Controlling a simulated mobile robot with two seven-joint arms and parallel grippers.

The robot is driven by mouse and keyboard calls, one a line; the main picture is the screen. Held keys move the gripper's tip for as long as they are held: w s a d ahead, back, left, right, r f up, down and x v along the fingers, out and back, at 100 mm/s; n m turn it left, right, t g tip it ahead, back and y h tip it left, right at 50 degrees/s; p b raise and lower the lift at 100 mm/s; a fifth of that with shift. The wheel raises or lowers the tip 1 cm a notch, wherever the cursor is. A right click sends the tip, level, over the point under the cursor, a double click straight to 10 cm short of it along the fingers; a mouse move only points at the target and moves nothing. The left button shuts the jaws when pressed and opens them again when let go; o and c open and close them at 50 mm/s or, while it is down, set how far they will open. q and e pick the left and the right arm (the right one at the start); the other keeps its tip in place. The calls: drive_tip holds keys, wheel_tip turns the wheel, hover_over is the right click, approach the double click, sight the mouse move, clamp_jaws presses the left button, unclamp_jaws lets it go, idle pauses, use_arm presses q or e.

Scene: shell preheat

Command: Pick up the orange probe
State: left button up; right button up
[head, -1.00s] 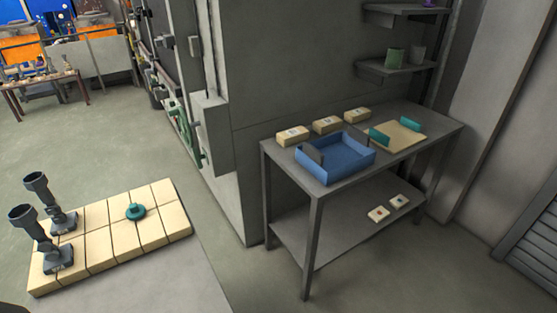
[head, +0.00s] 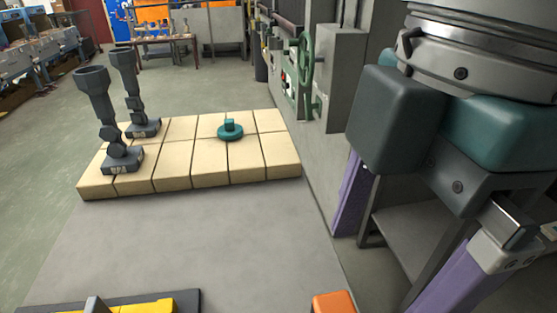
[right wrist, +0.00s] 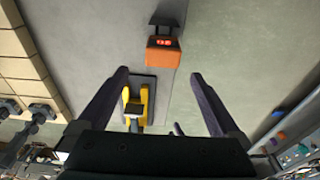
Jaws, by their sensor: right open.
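An orange block-shaped device (head: 333,302), which I take for the orange probe, is cut off by the bottom edge of the head view. In the right wrist view the orange device (right wrist: 163,54) shows a red lit display and a dark piece at its far end. My right gripper (head: 385,262) is open and empty, its two purple fingers apart. In the right wrist view the device lies beyond and between the right fingertips (right wrist: 158,73), apart from them. My left gripper is not in view.
A yellow piece on a dark base (head: 135,305) lies left of the orange device. Tan blocks (head: 205,178) carry two dark grey stands (head: 122,160) and a teal knob (head: 230,131). The grey surface (head: 190,240) before them is clear. A metal table (head: 405,235) stands behind my right arm.

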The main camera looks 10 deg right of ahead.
drive_tip(key=f, duration=0.6)
drive_tip(key=a+f, duration=0.1)
drive_tip(key=f, duration=0.2)
drive_tip(key=shift+s+f, duration=0.2)
drive_tip(key=shift+s, duration=0.1)
drive_tip(key=shift+c, duration=0.4)
drive_tip(key=c, duration=1.3)
drive_tip(key=shift+r, duration=0.1)
